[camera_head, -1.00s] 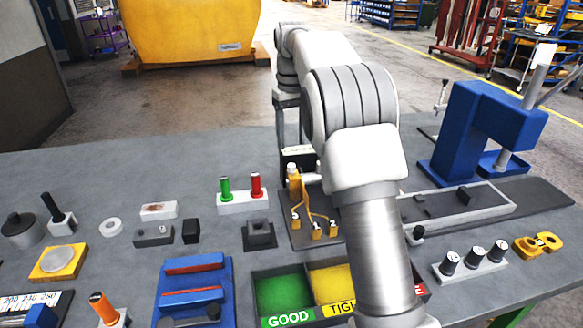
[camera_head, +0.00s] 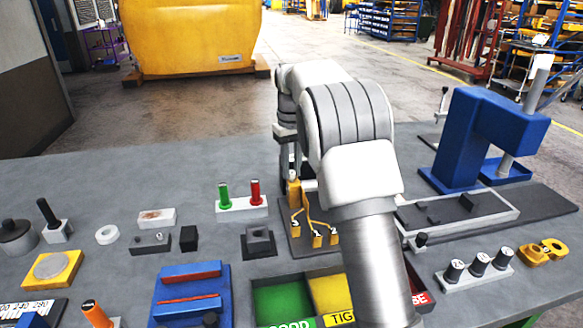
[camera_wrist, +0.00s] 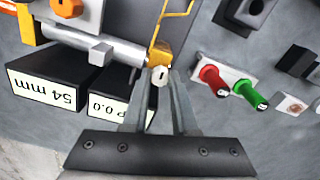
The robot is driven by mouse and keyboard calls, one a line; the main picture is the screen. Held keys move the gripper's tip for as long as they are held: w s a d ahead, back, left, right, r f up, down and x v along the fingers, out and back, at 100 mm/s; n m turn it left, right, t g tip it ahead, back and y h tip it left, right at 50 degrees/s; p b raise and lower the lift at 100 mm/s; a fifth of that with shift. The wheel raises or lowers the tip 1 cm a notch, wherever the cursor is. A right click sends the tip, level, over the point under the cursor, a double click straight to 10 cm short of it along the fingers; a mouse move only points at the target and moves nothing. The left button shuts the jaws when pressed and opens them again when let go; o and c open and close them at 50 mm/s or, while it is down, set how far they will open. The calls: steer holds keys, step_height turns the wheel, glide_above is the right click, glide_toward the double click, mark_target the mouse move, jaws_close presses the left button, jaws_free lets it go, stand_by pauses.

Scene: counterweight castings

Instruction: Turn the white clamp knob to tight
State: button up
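The white clamp knob (camera_wrist: 158,76) carries a dark mark and shows at the fingertips of my gripper (camera_wrist: 160,84) in the wrist view. In the head view the knob (camera_head: 292,175) tops a yellow post at the back of the fixture. The two grey fingers stand a little apart, and the knob about fills the width between their tips. I cannot tell whether they press on it. In the head view my arm hides much of the fixture's right side.
Labelled dark blocks, one marked 54 mm (camera_wrist: 58,92), stand close beside the fingers. A holder with a red (camera_head: 255,192) and a green (camera_head: 224,195) handle stands left of the fixture. A blue press (camera_head: 465,135) is at the right. Sorting bins (camera_head: 282,297) lie in front.

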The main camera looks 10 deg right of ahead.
jaws_close()
steer(key=shift+r+m+p, duration=0.15)
steer(key=shift+m+p, duration=0.15)
steer(key=shift+p, duration=0.1)
steer(key=m+p, duration=0.2)
steer(key=p, duration=0.1)
steer(key=shift+r, duration=0.1)
steer(key=m+p, duration=0.4)
steer(key=m, duration=0.2)
steer(key=m+p, duration=0.3)
steer(key=m, duration=0.2)
steer(key=shift+d+m+p, duration=0.1)
steer(key=shift+m+p, duration=0.95)
steer(key=shift+m, duration=1.05)
steer(key=shift+f, duration=0.2)
steer(key=o, duration=0.6)
jaws_free()
